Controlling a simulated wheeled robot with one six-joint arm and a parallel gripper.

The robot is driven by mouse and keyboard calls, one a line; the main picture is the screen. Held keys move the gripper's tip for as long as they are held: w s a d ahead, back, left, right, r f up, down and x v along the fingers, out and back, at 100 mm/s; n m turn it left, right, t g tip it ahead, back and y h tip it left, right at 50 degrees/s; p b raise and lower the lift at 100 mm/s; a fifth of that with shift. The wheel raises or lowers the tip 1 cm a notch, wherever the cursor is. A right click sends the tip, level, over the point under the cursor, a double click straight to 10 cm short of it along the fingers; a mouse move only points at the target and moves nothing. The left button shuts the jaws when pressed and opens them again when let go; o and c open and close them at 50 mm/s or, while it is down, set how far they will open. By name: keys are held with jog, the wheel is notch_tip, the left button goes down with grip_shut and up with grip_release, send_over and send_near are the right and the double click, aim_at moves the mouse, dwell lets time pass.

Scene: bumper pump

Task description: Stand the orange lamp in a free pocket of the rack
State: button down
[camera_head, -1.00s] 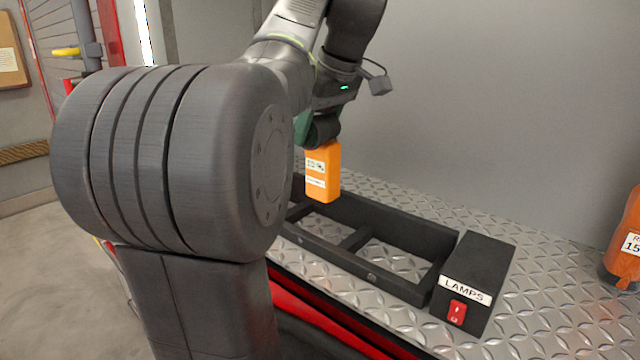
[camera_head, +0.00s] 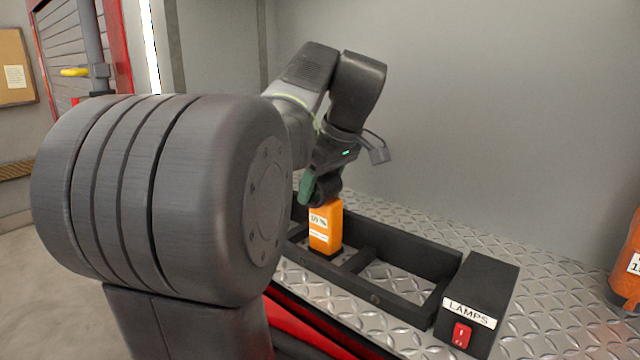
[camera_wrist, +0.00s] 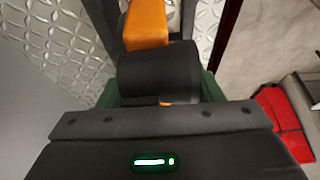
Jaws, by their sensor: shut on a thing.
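The orange lamp (camera_head: 325,228) is upright, with a white label on its front. My gripper (camera_head: 322,200) is shut on its upper end. The lamp stands inside or just over a pocket left of the divider in the black rack (camera_head: 420,242); its lower end is partly behind the rack's front rail. I cannot tell if it touches the pocket floor. The pocket to the right of the divider is empty. In the wrist view the lamp (camera_wrist: 147,22) shows at the top, beyond my gripper (camera_wrist: 158,72), its lower part out of frame.
A black box (camera_head: 480,290) marked LAMPS, with a red switch (camera_head: 461,335), stands at the rack's right end. An orange cylinder (camera_head: 627,265) stands at the right edge. The diamond-plate surface (camera_head: 550,270) between them is clear. A grey wall (camera_head: 480,110) rises behind.

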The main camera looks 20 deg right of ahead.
jog(key=shift+c, duration=2)
grip_release()
jog(key=v, duration=1.2)
